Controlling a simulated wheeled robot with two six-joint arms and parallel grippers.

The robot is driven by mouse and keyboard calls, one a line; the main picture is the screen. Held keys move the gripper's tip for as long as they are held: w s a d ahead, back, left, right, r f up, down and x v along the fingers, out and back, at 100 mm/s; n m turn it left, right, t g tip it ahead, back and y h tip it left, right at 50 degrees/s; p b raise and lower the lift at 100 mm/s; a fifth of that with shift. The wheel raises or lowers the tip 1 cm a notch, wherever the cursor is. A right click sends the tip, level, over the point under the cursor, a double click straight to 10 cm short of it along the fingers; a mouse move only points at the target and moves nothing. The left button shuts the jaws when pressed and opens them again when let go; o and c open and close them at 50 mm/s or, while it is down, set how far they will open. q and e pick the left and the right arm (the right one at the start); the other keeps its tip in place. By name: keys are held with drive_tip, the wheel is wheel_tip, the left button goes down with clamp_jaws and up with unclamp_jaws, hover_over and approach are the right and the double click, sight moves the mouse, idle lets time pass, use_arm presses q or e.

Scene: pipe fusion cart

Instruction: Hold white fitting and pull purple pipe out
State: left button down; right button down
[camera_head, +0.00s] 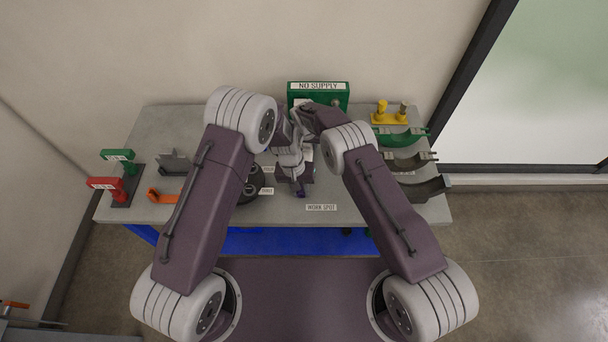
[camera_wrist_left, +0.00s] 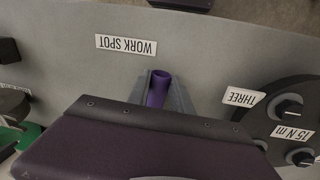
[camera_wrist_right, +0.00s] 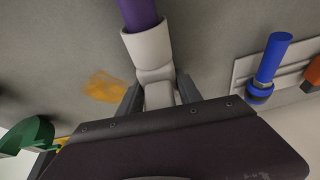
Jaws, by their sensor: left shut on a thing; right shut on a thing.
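In the right wrist view, the white fitting (camera_wrist_right: 150,50) sits between the fingers of my right gripper (camera_wrist_right: 155,92), which is shut on it. The purple pipe (camera_wrist_right: 138,12) runs into the fitting's open end; how deep it sits I cannot tell. In the left wrist view, the end of the purple pipe (camera_wrist_left: 160,80) shows between the fingers of my left gripper (camera_wrist_left: 160,100), which is shut on it. In the head view, my left gripper (camera_head: 299,186) is over the table, nearer the front than my right one. My arms and grippers hide most of the fitting there.
A grey table (camera_head: 385,206) carries a green NO SUPPLY box (camera_head: 318,95) at the back and a WORK SPOT label (camera_head: 321,208) in front. Green and red handled parts (camera_head: 124,180) stand at left. Curved holders (camera_head: 408,162) and a yellow part (camera_head: 389,116) are at right.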

sight(300, 215)
drive_tip(key=shift+d+f, duration=0.1)
drive_tip(key=shift+f, duration=0.05)
use_arm(q)
drive_tip(key=shift+s+a, duration=0.15)
drive_tip(key=shift+s, duration=1.5)
drive_tip(key=shift+s+a, duration=0.15)
drive_tip(key=shift+s, duration=1.45)
use_arm(e)
drive_tip(key=shift+s, duration=0.1)
use_arm(q)
drive_tip(key=shift+s+f, duration=0.1)
drive_tip(key=shift+f, duration=0.4)
drive_tip(key=c, duration=1.1)
unclamp_jaws()
drive_tip(key=r, duration=0.4)
drive_tip(key=a+r, duration=0.1)
drive_tip(key=r, duration=0.7)
drive_tip(key=shift+a, duration=0.35)
use_arm(e)
drive_tip(key=shift+f, duration=0.1)
